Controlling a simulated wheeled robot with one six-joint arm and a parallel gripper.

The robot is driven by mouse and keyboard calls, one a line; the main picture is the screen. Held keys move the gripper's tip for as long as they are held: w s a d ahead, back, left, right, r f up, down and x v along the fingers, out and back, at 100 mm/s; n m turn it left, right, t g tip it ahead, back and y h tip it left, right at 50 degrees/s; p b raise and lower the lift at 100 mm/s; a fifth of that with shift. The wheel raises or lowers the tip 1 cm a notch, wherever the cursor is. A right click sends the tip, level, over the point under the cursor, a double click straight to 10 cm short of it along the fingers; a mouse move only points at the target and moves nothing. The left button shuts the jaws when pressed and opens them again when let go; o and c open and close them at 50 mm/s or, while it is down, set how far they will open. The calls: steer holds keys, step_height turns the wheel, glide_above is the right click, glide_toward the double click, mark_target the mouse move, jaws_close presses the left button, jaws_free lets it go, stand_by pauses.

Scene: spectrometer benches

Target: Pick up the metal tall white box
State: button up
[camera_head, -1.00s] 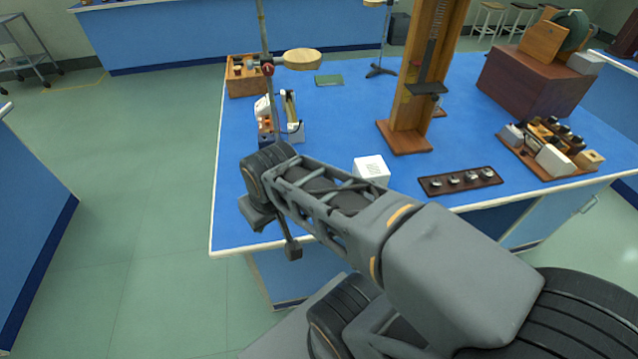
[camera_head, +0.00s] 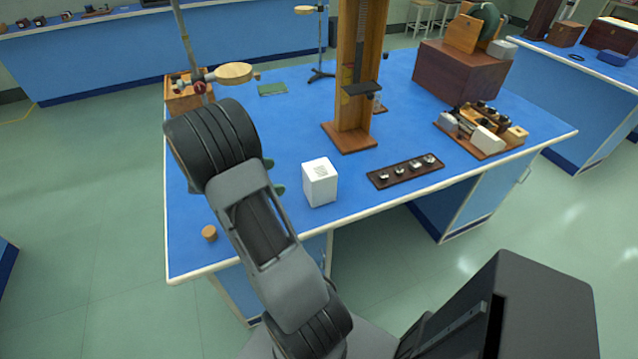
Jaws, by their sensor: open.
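The white box (camera_head: 321,188) stands upright on the blue bench, near its front edge and left of the dark strip with round metal pieces. It has a dark printed patch on its top and its sides are plain. My gripper (camera_head: 274,176) is mostly hidden behind my arm's wrist. Only what look like its two tips show past the wrist's right side, a little apart. They are left of the white box, with a gap of blue bench between in the picture. Nothing is seen held, and the box is clear of the gripper.
A dark strip (camera_head: 405,171) with metal pieces lies right of the box. A tall wooden stand (camera_head: 355,138) rises behind it. A small cork-like cylinder (camera_head: 209,233) stands left of my arm. A wooden-based instrument (camera_head: 480,131) is farther right. The bench's front edge is close to the box.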

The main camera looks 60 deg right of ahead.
glide_toward(316, 169)
steer(key=shift+n, duration=0.3)
steer(key=s+d+f, duration=0.2)
steer(key=shift+s+d+f+p, duration=0.2)
steer(key=shift+d+f+p, duration=0.1)
steer(key=shift+f+p, duration=0.1)
steer(key=shift+h, duration=0.3)
steer(key=shift+p+x, duration=0.55)
steer(key=shift+x, duration=2.65)
steer(key=shift+c, duration=0.4)
steer(key=c, duration=1.2)
steer(key=shift+w, duration=0.1)
steer(key=shift+c, duration=0.7)
steer(key=shift+r, duration=0.2)
